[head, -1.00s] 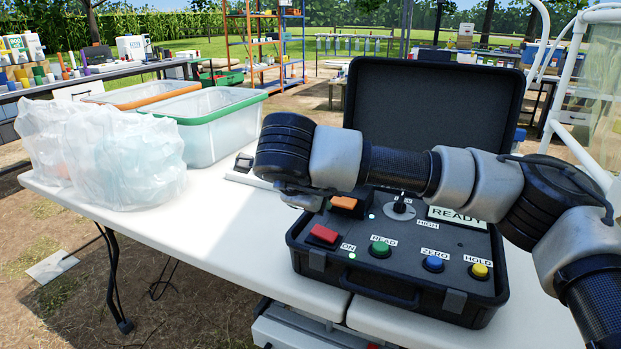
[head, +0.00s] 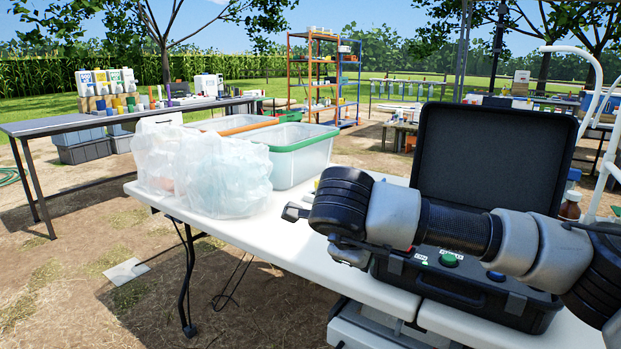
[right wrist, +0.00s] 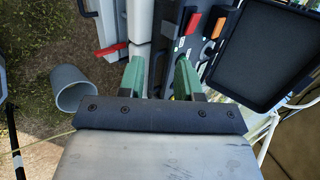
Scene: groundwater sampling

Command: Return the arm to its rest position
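My right arm comes in from the right in the head view and crosses in front of the open black instrument case (head: 490,150). The arm hides much of the case's panel; a green button (head: 450,260) shows below it. In the right wrist view my right gripper (right wrist: 158,72) has its two green fingers apart, with nothing held between them. The case's dark lid (right wrist: 262,55) and a red switch (right wrist: 193,22) lie beyond the fingers at the right. My left gripper is not in view.
The white table (head: 280,245) holds clear plastic bags (head: 205,175) and a green-rimmed bin (head: 300,160), left of my arm. A grey bucket (right wrist: 72,88) stands on the ground in the right wrist view. Open ground lies left of the table.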

